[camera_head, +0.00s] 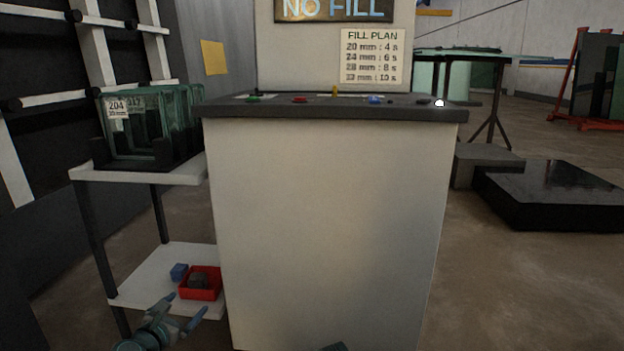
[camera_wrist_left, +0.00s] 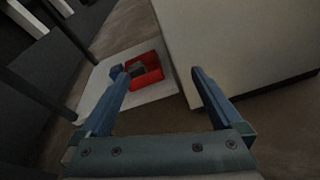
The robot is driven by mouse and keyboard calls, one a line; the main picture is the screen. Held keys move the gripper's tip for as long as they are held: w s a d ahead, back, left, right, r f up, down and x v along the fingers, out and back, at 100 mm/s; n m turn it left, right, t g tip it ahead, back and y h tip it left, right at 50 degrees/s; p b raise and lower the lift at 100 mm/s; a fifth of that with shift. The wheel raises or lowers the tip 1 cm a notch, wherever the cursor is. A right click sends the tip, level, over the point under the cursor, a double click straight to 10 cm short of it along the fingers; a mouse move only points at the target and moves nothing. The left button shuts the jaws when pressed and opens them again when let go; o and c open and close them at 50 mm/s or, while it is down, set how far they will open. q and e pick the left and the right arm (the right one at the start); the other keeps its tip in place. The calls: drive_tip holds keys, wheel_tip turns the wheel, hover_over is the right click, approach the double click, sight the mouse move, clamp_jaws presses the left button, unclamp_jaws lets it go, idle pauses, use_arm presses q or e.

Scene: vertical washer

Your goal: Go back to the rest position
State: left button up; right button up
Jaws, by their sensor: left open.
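My left gripper (camera_head: 186,309) is low at the bottom left of the head view, in front of the cart's lower shelf. Its two blue fingers are apart with nothing between them, as the left wrist view (camera_wrist_left: 162,80) also shows. A small dark tip (camera_head: 334,347) shows at the bottom edge of the head view; it may be part of my right arm, but its jaws cannot be made out. The white washer cabinet (camera_head: 325,220) with a dark top stands straight ahead, right of my left gripper.
A white cart (camera_head: 140,173) with glass panes (camera_head: 150,125) stands left. Its lower shelf holds a red bin (camera_head: 213,291) with a dark lump and a blue block (camera_head: 179,271). A black platform (camera_head: 550,195) lies right. Small coloured pieces sit on the cabinet top.

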use_arm(q)
drive_tip(key=s+d+m+g+h+p, duration=0.25)
drive_tip(key=d+m+g+p, duration=0.2)
drive_tip(key=d+m, duration=0.55)
drive_tip(key=s+d+m+g+h+p, duration=0.1)
drive_tip(key=s+d+m+g+p, duration=0.35)
drive_tip(key=d+m, duration=0.55)
drive_tip(key=s+d+r+m+g+y+p, duration=0.1)
drive_tip(key=s+d+m+g+y+p, duration=0.2)
drive_tip(key=s+m+p, duration=0.3)
drive_tip(key=s+d+r+m+g+y+p, duration=0.1)
drive_tip(key=s+d+m+g+y+p, duration=0.2)
drive_tip(key=s+m, duration=0.45)
wheel_tip(320, 180, up, 38)
drive_tip(key=m+p, duration=0.1)
drive_tip(key=p, duration=3.6)
drive_tip(key=shift+w+a+m+p, duration=0.15)
drive_tip(key=shift+w+m+p, duration=0.05)
drive_tip(key=shift+m+p, duration=0.2)
